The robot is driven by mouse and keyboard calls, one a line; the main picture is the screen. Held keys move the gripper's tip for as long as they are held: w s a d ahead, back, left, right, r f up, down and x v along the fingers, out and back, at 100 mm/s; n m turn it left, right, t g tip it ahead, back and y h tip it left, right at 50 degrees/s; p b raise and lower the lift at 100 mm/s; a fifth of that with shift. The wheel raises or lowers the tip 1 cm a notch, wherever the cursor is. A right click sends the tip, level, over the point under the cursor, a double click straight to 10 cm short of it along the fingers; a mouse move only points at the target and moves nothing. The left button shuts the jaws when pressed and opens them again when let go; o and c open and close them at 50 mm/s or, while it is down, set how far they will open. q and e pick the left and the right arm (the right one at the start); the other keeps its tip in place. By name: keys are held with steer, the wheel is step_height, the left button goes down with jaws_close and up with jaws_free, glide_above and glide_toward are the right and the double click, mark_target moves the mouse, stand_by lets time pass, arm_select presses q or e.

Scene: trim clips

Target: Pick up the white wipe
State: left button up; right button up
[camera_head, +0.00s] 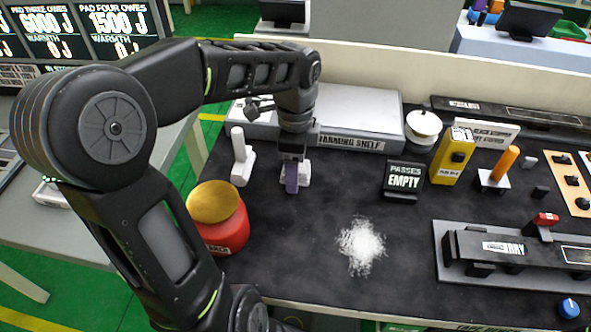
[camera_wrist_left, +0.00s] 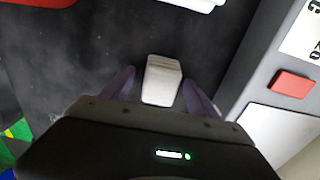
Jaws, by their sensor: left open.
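The white wipe (camera_wrist_left: 162,78) is a small pale folded block on the dark mat. In the left wrist view it lies between the two purple fingers of my left gripper (camera_wrist_left: 160,90), with a gap on either side. In the head view the wipe (camera_head: 304,172) shows partly behind the fingers of my left gripper (camera_head: 291,178), which point down in front of the warming shelf. The gripper is open. My right gripper is in neither view.
The warming shelf (camera_head: 360,112) stands just behind the gripper. A white stand (camera_head: 241,160) is to its left, and a red jar with a gold lid (camera_head: 218,228) is nearer. White powder (camera_head: 361,246) lies on the mat. An "EMPTY" sign (camera_head: 403,180) stands to the right.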

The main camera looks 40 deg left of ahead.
arm_select(q)
steer(key=shift+c, duration=0.3)
steer(key=c, duration=1.3)
